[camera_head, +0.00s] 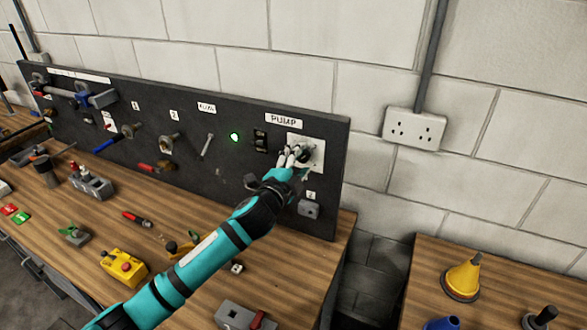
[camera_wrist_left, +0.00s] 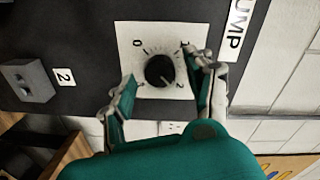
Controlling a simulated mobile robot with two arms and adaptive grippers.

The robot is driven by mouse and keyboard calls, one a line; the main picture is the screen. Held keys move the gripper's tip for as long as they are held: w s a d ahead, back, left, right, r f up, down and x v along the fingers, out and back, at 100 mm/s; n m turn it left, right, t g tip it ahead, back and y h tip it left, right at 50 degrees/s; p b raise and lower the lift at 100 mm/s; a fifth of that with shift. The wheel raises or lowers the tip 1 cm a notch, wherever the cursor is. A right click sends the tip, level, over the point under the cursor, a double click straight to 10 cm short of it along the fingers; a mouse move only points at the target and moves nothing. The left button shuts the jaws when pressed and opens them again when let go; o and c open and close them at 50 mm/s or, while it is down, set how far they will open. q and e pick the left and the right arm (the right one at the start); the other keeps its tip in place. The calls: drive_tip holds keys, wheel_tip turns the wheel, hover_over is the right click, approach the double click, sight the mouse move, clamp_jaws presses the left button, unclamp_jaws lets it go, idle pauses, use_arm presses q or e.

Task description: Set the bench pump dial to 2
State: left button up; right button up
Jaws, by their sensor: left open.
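The pump dial is a round black knob (camera_wrist_left: 160,71) on a white square plate (camera_wrist_left: 126,35) marked 0, 1 and 2. The plate also shows in the head view (camera_head: 318,146), below the PUMP label (camera_head: 284,120). A faint mark on the knob seems to face the lower right, towards the 2, but it is too small to be sure. My left gripper (camera_wrist_left: 166,74) is open, its fingers on either side of the knob with visible gaps. In the head view my left gripper (camera_head: 292,158) covers much of the dial. My right gripper is not in view.
The dark panel (camera_head: 226,180) carries a green light (camera_head: 235,137), a black switch (camera_head: 260,141) and a grey box (camera_head: 309,209) near the dial. A yellow box with a red button (camera_head: 124,267) and several tools lie on the bench. A socket (camera_head: 414,128) is on the wall.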

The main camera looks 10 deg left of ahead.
use_arm(q)
drive_tip(key=s+a, duration=0.2)
drive_tip(key=s, duration=0.9)
drive_tip(key=shift+s+a+r, duration=0.15)
drive_tip(key=shift+s+r, duration=0.05)
drive_tip(key=shift+s, duration=0.05)
drive_tip(key=shift+f, duration=0.1)
